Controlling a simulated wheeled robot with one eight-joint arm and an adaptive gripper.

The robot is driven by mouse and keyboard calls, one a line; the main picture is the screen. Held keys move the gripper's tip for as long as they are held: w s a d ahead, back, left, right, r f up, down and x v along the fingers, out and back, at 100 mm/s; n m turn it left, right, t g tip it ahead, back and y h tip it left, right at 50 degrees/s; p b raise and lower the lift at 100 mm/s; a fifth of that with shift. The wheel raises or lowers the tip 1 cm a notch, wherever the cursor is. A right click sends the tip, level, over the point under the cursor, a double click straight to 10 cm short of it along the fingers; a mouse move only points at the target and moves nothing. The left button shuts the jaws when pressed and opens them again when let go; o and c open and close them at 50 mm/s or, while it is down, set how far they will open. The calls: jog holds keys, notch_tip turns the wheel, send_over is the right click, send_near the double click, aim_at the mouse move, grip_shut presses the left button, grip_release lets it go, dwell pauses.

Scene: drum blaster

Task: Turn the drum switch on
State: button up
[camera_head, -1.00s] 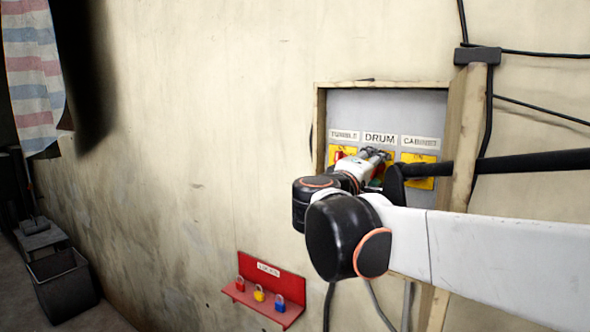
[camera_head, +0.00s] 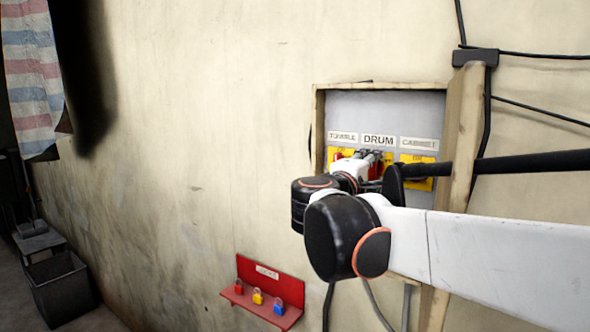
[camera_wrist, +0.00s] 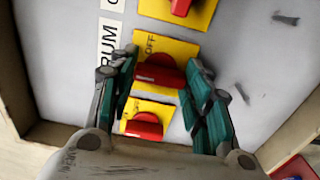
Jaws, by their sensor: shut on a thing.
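The drum switch (camera_wrist: 158,71) is a red rotary knob on a yellow plate beside the DRUM label (camera_wrist: 106,45). In the wrist view, the word OFF shows on its plate. My gripper (camera_wrist: 161,72) has its green-padded fingers on both sides of this red knob and is shut on it. In the head view, the DRUM label (camera_head: 379,140) sits at the top middle of the panel, and my gripper (camera_head: 374,156) is just below it, largely hiding the knob.
The cabinet switch (camera_wrist: 181,6) and the tumble switch (camera_wrist: 144,126) are close on either side. A wooden frame (camera_head: 464,135) surrounds the grey panel, with cables at right. A red lock rack (camera_head: 272,282) hangs below left.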

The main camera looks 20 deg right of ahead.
jog(key=o, duration=1.1)
jog(key=shift+c, duration=0.2)
jog(key=v, duration=1.2)
